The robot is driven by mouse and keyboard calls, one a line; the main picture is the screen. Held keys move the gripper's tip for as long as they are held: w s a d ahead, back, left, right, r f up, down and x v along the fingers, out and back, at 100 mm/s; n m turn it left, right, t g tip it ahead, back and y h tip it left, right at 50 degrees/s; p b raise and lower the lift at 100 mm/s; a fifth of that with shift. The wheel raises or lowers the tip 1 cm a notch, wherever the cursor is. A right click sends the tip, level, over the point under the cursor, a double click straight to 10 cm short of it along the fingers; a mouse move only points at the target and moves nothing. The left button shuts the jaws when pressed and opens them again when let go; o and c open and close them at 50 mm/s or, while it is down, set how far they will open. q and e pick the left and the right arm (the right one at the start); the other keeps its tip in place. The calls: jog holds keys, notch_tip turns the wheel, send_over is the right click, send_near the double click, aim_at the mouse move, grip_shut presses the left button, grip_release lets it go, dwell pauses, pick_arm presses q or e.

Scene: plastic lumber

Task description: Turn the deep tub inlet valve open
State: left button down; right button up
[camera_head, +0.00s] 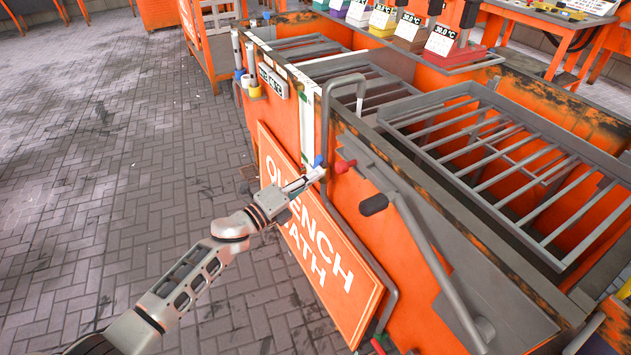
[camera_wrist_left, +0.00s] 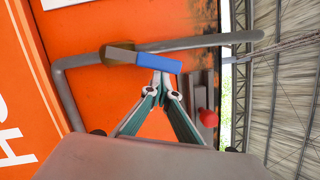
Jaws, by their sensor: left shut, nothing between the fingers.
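A grey pipe (camera_head: 325,120) bends over the rim of the orange quench bath (camera_head: 400,200) and runs down its front side. A small blue valve handle (camera_head: 318,161) sits on this pipe; the left wrist view shows the blue handle (camera_wrist_left: 158,63) beside a brown fitting (camera_wrist_left: 118,54). A red handle (camera_head: 345,165) is just right of it, also in the left wrist view (camera_wrist_left: 208,118). No label tells which one is the deep tub inlet valve. My left gripper (camera_head: 312,178) is shut and empty, its tips (camera_wrist_left: 163,80) right at the blue handle; contact is unclear. My right gripper is out of view.
A white-lettered orange sign (camera_head: 325,265) stands out from the bath side below my left gripper. A grey bar with a black grip (camera_head: 373,205) is to the right. Grey slatted racks (camera_head: 500,150) lie over the bath. Paved floor (camera_head: 100,180) at left is clear.

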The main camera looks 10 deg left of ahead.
pick_arm(q)
jog(key=shift+w+a+r+n+p, duration=0.45)
jog(key=shift+w+r+n, duration=0.1)
jog(key=shift+n, duration=0.15)
jog(key=shift+w+f, duration=0.1)
dwell(0.4)
